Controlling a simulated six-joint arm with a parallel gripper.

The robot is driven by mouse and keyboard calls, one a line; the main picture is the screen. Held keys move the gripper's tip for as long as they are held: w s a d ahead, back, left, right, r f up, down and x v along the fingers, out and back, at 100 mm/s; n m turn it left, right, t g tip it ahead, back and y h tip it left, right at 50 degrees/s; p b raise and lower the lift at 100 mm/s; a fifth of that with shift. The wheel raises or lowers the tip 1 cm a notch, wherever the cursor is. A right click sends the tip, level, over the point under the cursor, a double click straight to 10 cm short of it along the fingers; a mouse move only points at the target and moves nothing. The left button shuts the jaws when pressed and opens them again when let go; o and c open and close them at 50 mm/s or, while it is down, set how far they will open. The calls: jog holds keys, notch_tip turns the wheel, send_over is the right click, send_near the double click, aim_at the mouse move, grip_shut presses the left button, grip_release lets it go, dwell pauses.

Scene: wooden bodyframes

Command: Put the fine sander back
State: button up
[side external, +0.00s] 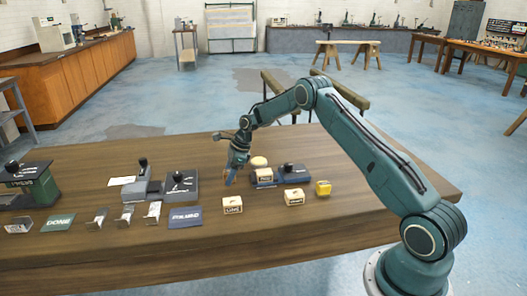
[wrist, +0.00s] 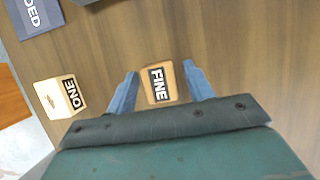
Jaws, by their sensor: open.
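The fine sander, a wooden block with a black FINE label (wrist: 158,85), lies between the two blue fingers of my gripper (wrist: 160,70) in the wrist view. The fingers are open, with a gap showing on each side of the block. In the side view my gripper (side external: 230,180) points down low over the table, and its fingers mostly hide the sander there.
A pale block with a label ending in ONE (wrist: 62,95) stands to the left; a dark mat (side external: 185,217) lies beyond it. Right of my gripper are a blue-grey holder with a black knob (side external: 293,174), a pale block (side external: 294,198) and a yellow block (side external: 323,188). Grey fixtures (side external: 178,186) stand left.

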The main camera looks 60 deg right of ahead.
jog(key=shift+r, duration=0.15)
jog(key=v, duration=1.2)
dwell(0.5)
jog(key=s+a+r+n+t+h, duration=0.1)
jog(key=s+a+r+n, duration=0.65)
jog(key=r, duration=0.25)
jog(key=s+a+r+n+h, duration=0.1)
jog(key=s+a+r+n, duration=0.5)
jog(key=s+a+r, duration=0.25)
jog(key=s+a+n, duration=0.2)
jog(key=s+n, duration=0.4)
jog(key=s, duration=0.6)
jog(key=s+a+f+n+t+h, duration=0.1)
jog(key=s+a+n, duration=0.1)
jog(key=s+n, duration=0.5)
jog(key=s, duration=0.4)
jog(key=shift+s, duration=0.35)
